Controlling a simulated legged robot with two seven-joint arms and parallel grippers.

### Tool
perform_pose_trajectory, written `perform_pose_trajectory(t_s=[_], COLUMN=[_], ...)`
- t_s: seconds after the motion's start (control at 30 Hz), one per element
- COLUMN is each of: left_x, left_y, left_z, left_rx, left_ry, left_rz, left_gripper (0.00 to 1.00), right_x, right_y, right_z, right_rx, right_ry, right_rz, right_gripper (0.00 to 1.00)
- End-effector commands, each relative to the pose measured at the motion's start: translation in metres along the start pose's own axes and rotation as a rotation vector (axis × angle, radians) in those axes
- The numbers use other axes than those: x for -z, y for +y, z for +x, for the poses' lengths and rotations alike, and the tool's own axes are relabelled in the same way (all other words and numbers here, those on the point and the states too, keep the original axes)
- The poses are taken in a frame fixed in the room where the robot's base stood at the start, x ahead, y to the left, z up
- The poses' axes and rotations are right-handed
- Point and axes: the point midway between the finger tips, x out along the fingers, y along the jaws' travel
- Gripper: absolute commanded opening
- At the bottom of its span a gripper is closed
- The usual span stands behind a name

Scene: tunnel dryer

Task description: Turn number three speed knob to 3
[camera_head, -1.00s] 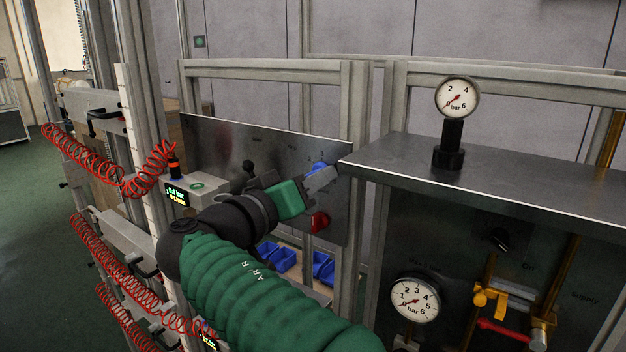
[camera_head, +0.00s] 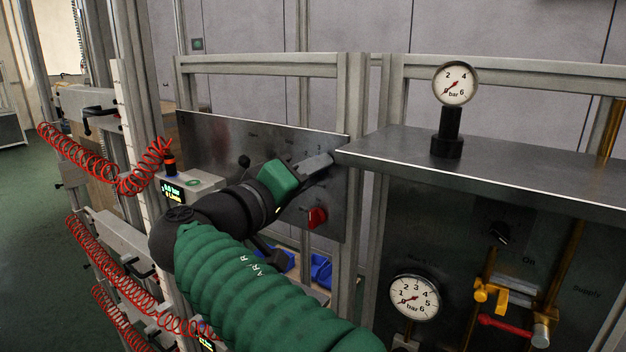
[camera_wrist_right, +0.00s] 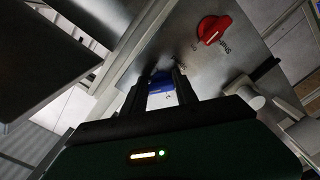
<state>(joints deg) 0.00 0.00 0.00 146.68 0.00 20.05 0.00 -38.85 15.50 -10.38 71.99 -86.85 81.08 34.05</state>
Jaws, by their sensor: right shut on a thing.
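A blue knob (camera_wrist_right: 161,84) sits between the two dark fingers of my right gripper (camera_wrist_right: 160,90) in the right wrist view. My right gripper (camera_head: 318,165) is shut on it, against the upright metal panel (camera_head: 215,135). In the head view the fingers hide the blue knob, so its pointer and setting cannot be read. A black knob (camera_head: 244,161) is on the same panel to the left. My left gripper is not in view.
A red knob (camera_head: 317,217) is below my right gripper, and it also shows in the right wrist view (camera_wrist_right: 212,28). A steel shelf (camera_head: 480,165) with a gauge (camera_head: 455,84) juts out close to the right of the fingers. Red coiled hoses (camera_head: 95,165) hang at left.

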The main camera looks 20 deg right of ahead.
Motion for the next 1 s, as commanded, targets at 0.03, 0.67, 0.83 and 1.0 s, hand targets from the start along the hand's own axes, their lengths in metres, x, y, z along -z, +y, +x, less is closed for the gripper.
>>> perform_pose_trajectory(t_s=[0.03, 0.67, 0.83, 1.0], left_x=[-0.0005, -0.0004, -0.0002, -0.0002], left_y=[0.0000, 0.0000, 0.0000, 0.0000], left_z=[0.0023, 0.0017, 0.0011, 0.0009], left_rx=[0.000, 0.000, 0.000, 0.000], left_ry=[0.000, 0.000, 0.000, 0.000], left_rz=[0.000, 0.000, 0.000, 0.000], left_gripper=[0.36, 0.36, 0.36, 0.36], right_x=[0.0012, 0.0035, 0.0035, 0.0034], right_y=[-0.0009, 0.0009, 0.0002, -0.0007], right_z=[-0.0011, -0.0012, -0.0012, -0.0011], right_rx=[0.001, 0.003, 0.004, 0.005], right_ry=[0.006, 0.007, 0.007, 0.006], right_rz=[-0.040, -0.543, -0.607, -0.639], right_gripper=[0.00, 0.00, 0.00, 0.00])
